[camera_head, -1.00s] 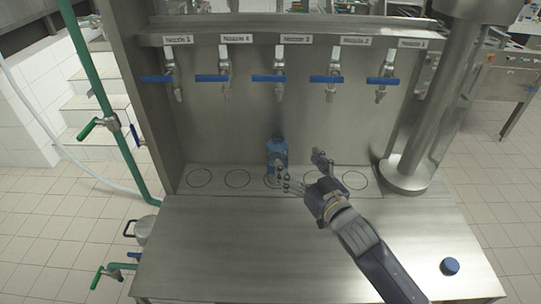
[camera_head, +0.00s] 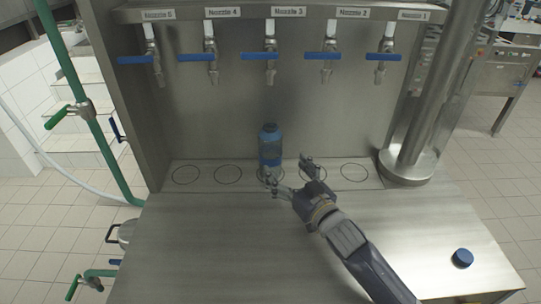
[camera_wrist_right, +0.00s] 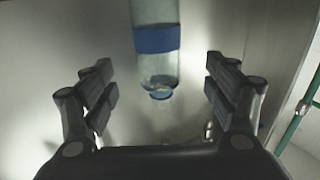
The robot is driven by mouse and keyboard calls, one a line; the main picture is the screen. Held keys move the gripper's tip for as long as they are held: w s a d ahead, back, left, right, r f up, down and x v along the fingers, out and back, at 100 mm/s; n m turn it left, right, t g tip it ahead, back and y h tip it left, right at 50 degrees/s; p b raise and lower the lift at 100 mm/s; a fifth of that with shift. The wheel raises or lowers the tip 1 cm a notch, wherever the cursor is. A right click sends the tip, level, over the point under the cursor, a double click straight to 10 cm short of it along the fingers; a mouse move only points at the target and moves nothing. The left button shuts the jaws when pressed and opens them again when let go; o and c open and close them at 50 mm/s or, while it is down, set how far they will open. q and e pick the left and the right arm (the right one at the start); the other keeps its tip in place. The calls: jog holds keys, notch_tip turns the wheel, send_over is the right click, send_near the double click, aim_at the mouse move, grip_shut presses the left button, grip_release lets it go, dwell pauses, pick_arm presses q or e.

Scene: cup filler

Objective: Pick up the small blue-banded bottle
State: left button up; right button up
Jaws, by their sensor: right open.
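The small blue-banded bottle (camera_head: 270,145) stands upright at the back of the steel counter, on the middle marked circle under Nozzle 3. It is clear bluish, and its blue band (camera_wrist_right: 156,39) shows in the right wrist view. My right gripper (camera_head: 287,172) is open and empty, just in front of the bottle and slightly to its right. In the right wrist view, the bottle appears between the two spread fingers of the right gripper (camera_wrist_right: 158,80), beyond them, with clear space on both sides. My left gripper is not in view.
Several nozzles with blue handles (camera_head: 258,57) hang on the back panel above the bottle. A steel column (camera_head: 432,110) stands at the right. A blue cap (camera_head: 462,258) lies on the counter's right front. The left counter (camera_head: 200,240) is clear. Green pipes run along the left.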

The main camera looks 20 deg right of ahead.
aim_at(276, 155)
jog(key=w, duration=0.2)
jog(key=w+a, duration=0.1)
jog(key=w, duration=0.1)
jog(key=shift+w+p, duration=0.25)
jog(key=shift+p, duration=0.15)
jog(key=shift+w+r, duration=0.15)
jog(key=shift+w, duration=0.2)
jog(key=shift+w+a+p, duration=0.15)
jog(key=shift+w+p, duration=0.35)
jog(key=shift+w, duration=0.65)
jog(key=shift+w+a+p, duration=0.15)
jog(key=shift+w+p, duration=0.3)
jog(key=shift+w, duration=0.65)
jog(key=c, duration=1.5)
jog(key=shift+c, duration=0.3)
